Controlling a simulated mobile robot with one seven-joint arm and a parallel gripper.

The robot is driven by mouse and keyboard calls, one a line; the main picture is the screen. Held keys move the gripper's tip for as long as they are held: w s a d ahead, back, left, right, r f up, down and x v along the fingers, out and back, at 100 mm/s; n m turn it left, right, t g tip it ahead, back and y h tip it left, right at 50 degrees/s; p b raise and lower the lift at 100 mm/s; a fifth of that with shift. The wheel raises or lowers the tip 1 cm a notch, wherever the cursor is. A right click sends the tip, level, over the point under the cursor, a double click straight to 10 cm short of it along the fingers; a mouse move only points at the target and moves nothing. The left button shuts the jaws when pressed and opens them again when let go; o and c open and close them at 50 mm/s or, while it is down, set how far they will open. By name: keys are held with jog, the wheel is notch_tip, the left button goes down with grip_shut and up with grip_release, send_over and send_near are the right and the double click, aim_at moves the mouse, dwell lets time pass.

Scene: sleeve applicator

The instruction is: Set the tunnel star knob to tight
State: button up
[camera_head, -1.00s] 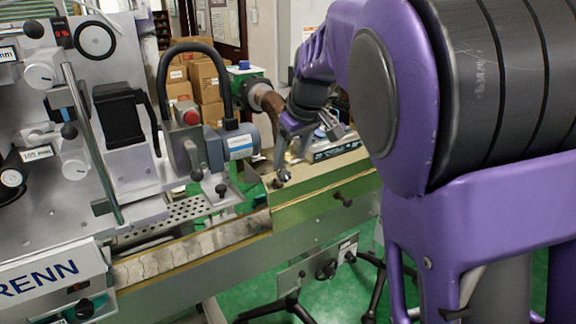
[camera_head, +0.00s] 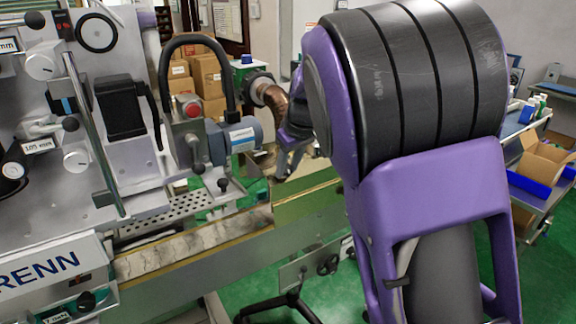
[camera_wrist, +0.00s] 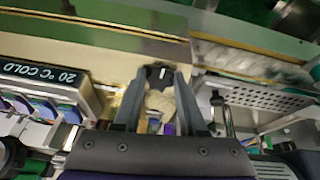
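My gripper (camera_wrist: 158,84) points at the gold tunnel cover (camera_wrist: 115,65) in the wrist view. Its two fingers are apart, one on each side of a small black knob-like part (camera_wrist: 160,73) with a white mark. I take this for the star knob, but its star shape is not clear. I cannot tell whether the fingers touch it. A pale, rough piece shows between the fingers, nearer the palm. In the head view my gripper (camera_head: 283,170) is partly hidden by my arm, above the tunnel (camera_head: 305,200). The tunnel's right part is hidden there.
A perforated metal plate (camera_wrist: 270,97) and a worn conveyor strip (camera_wrist: 245,58) lie right of my gripper. A "20 °C COLD" display (camera_wrist: 45,75) is at left.

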grip_shut()
